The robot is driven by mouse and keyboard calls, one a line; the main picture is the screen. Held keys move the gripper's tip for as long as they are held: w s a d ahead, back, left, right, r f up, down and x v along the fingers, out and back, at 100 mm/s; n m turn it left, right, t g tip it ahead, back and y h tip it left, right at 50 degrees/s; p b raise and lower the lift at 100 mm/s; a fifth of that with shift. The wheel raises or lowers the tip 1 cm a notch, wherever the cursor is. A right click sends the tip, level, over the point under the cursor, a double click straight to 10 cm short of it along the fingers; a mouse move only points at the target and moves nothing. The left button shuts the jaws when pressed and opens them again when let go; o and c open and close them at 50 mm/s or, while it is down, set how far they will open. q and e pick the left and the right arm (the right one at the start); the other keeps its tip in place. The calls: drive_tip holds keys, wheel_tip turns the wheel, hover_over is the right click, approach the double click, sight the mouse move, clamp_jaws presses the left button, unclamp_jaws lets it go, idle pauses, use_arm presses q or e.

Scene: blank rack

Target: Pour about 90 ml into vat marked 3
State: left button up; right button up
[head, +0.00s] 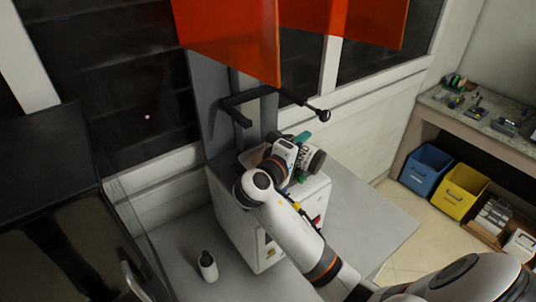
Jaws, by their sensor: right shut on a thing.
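My right arm comes in from the lower right and reaches over a white box-shaped machine (238,225). My right gripper (303,160) is above the machine's top, below the orange panels. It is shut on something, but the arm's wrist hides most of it. Green (302,138) and dark grey (317,161) parts show beside the wrist; I cannot tell which belong to the held thing. I cannot make out a vat marked 3. My left gripper is out of view.
Orange see-through panels (228,38) hang above the machine, with a dark bracket (245,100) beneath. The grey table (372,222) is clear at right. A blue bin (426,168) and a yellow bin (460,190) stand under a bench (430,105) at far right.

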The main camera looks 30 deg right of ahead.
drive_tip(key=shift+n+p, duration=0.5)
drive_tip(key=shift+p, duration=0.35)
idle(1.8)
drive_tip(key=shift+w+r+p, duration=0.1)
drive_tip(key=shift+r+p, duration=0.05)
drive_tip(key=shift+p, duration=0.4)
idle(0.8)
drive_tip(key=shift+f+b, duration=0.2)
drive_tip(key=shift+b, duration=0.1)
drive_tip(key=m+b, duration=0.2)
drive_tip(key=b, duration=0.3)
drive_tip(key=shift+f, duration=0.2)
drive_tip(key=shift+r, duration=0.35)
